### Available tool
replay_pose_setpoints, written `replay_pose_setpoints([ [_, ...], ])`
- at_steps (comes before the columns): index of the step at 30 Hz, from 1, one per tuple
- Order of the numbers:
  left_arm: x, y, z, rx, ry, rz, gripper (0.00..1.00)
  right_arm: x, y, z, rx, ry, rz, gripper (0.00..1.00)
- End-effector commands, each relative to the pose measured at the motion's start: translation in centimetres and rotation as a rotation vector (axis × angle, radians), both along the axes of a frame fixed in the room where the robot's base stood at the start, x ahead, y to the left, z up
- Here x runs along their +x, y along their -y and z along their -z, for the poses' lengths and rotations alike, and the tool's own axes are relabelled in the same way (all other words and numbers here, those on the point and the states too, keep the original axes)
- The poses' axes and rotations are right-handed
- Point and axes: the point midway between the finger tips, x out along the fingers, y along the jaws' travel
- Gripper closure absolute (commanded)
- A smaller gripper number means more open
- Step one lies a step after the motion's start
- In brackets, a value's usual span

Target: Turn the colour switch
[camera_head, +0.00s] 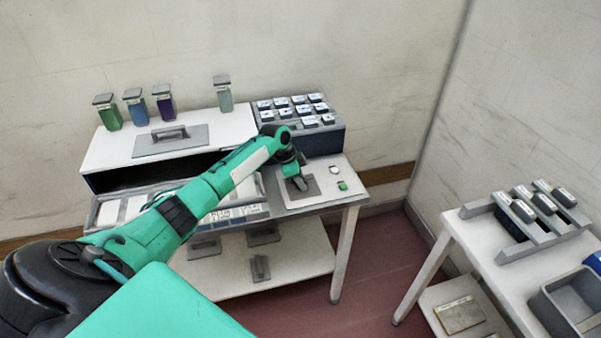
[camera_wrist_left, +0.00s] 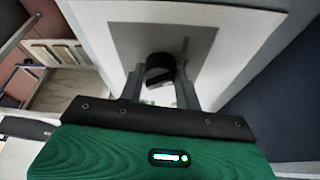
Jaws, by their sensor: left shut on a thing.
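The colour switch shows in the left wrist view as a dark round knob (camera_wrist_left: 160,66) on a grey square plate (camera_wrist_left: 125,40). The plate also shows in the head view (camera_head: 312,188), on the white top at the right end of the machine. My left gripper (camera_head: 299,184) points down over the plate and hides the knob there. In the left wrist view its two fingers (camera_wrist_left: 160,90) stand on either side of the knob, shut on it. Which way the switch is set cannot be told. My right gripper is not in view.
White and green buttons (camera_head: 342,186) sit right of the plate. A dark block of labelled white keys (camera_head: 300,140) stands behind it. Several coloured jars (camera_head: 165,103) stand on the white tunnel (camera_head: 225,127). A side table (camera_head: 470,226) with a rack and grey bin (camera_head: 570,300) stands right, across open floor.

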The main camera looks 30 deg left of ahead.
Motion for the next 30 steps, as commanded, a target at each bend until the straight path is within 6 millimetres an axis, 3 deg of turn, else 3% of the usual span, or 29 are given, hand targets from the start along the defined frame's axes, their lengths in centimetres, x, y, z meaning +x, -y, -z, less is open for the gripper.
replay_pose_setpoints([
  [1, 0.0, 0.0, -0.5, -0.001, 0.0, -0.035, 0.89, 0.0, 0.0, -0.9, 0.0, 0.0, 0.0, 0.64],
  [10, 0.0, 0.1, -0.4, 0.0, 0.003, -0.194, 0.89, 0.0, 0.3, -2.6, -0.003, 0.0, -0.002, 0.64],
  [30, 0.0, 0.1, -0.2, 0.0, 0.004, -0.255, 0.89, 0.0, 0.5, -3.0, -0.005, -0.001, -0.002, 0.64],
])
